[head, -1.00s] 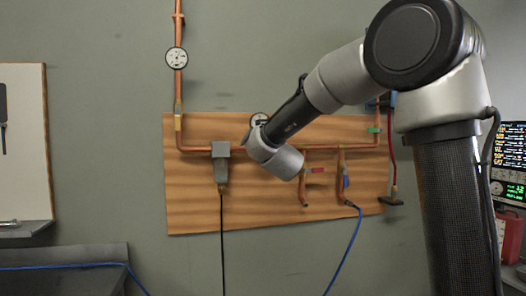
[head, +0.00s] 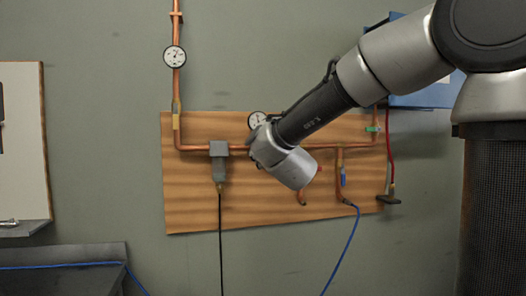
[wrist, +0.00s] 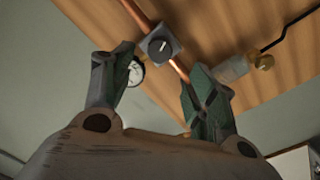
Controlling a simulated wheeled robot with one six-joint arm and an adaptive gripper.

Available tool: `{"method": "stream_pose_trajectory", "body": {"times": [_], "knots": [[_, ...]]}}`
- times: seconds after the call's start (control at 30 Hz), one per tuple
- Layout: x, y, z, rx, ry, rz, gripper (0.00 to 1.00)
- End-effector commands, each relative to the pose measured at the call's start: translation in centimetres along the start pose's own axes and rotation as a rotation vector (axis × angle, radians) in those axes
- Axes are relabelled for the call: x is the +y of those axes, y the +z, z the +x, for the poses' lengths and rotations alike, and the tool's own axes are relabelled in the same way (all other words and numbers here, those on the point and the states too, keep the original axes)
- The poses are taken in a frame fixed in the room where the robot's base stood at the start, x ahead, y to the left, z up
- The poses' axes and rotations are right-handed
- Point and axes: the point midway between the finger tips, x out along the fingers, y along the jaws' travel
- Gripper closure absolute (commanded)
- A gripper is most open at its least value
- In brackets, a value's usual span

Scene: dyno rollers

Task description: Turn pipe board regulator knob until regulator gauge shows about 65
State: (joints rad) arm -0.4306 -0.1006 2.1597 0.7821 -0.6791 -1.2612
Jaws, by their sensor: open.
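The regulator is a grey square block with a dark round knob (wrist: 160,47), seen in the wrist view on the copper pipe. The knob has a pale mark line. The regulator gauge (wrist: 136,74), white-faced, sits beside it, partly behind the left finger; its reading is too small to tell. The gauge also shows in the head view (head: 257,119), at the top edge of the pipe board (head: 190,205). My gripper (wrist: 162,66) is open and empty, fingers either side of the knob in the picture, apart from it. In the head view my wrist hides the regulator and gripper.
Another gauge (head: 175,57) is on the vertical pipe at left. A grey box unit (head: 219,150) with a black hose stands left of my wrist. A blue hose (head: 343,250) hangs from the board's right part, beside a red hose (head: 389,150). A bench (head: 75,258) is lower left.

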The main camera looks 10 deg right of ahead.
Motion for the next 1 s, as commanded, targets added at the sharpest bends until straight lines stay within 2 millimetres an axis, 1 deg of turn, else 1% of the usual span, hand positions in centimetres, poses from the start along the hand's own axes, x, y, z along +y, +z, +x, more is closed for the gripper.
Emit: {"method": "stream_pose_trajectory", "body": {"times": [0.03, 0.1, 0.27, 1.0], "knots": [[0.0, -0.1, -1.0, 0.002, 0.0, 0.0, 0.42], [0.0, -0.1, -2.0, 0.002, 0.0, 0.001, 0.42], [0.0, 0.0, -3.3, 0.0, 0.001, 0.0, 0.42], [0.0, 0.0, -3.4, -0.001, 0.0, 0.0, 0.42]]}}
